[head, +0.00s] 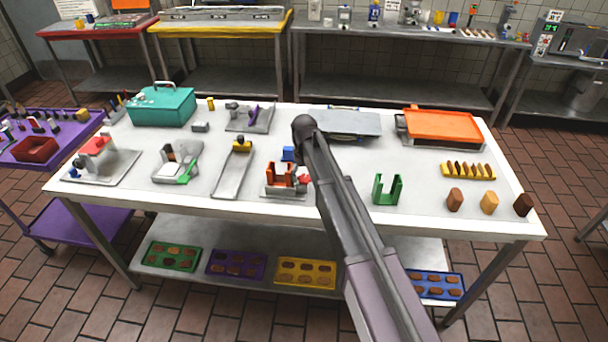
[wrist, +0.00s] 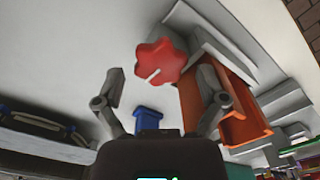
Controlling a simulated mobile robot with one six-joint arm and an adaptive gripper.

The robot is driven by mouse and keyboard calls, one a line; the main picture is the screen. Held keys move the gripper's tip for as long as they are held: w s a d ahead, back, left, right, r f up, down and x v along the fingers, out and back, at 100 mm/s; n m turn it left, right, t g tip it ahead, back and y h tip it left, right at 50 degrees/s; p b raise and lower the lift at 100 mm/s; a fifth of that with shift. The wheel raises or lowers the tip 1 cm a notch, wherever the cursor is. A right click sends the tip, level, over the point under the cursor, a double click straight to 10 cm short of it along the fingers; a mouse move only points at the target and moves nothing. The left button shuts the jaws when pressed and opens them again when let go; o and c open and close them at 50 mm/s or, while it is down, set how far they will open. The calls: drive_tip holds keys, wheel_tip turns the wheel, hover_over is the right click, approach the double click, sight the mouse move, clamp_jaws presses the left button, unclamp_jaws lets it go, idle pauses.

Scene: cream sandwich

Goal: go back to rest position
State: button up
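My gripper (wrist: 160,78) is open in the wrist view, its two fingers apart with nothing held between them. A red star-shaped knob (wrist: 158,60) with a white mark shows beyond the fingertips, close to the right finger; I cannot tell whether they touch. The knob belongs with the orange holder (wrist: 232,108) on a grey base. In the head view, the orange holder (head: 280,175) and red knob (head: 304,179) stand at the middle of the white table, beside my arm. My arm reaches over the table and hides the gripper there.
A blue block (head: 289,153) stands behind the holder, close to my arm. A green holder (head: 387,189) stands to the right, near several brown and tan pieces. An orange tray (head: 443,126) lies at the back right. The white table (head: 330,205) has clear surface at its front.

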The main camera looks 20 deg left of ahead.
drive_tip(key=shift+a+r, duration=0.1)
drive_tip(key=shift+r, duration=0.1)
idle(0.5)
wheel_tip(320, 180, up, 4)
drive_tip(key=p, duration=0.4)
drive_tip(key=shift+r+p, duration=0.1)
drive_tip(key=shift+p, duration=0.2)
drive_tip(key=s+d+m, duration=0.2)
drive_tip(key=d+m, duration=0.1)
drive_tip(key=d, duration=1)
drive_tip(key=s+d+m, duration=0.2)
drive_tip(key=s+d, duration=0.1)
drive_tip(key=d, duration=1)
drive_tip(key=s+d+m, duration=0.2)
drive_tip(key=s+d, duration=0.4)
drive_tip(key=d, duration=0.3)
drive_tip(key=s+d+m, duration=0.3)
drive_tip(key=s+d, duration=0.3)
drive_tip(key=d, duration=0.3)
drive_tip(key=shift+d+r, duration=0.25)
drive_tip(key=shift+d, duration=0.1)
drive_tip(key=shift+a, duration=0.1)
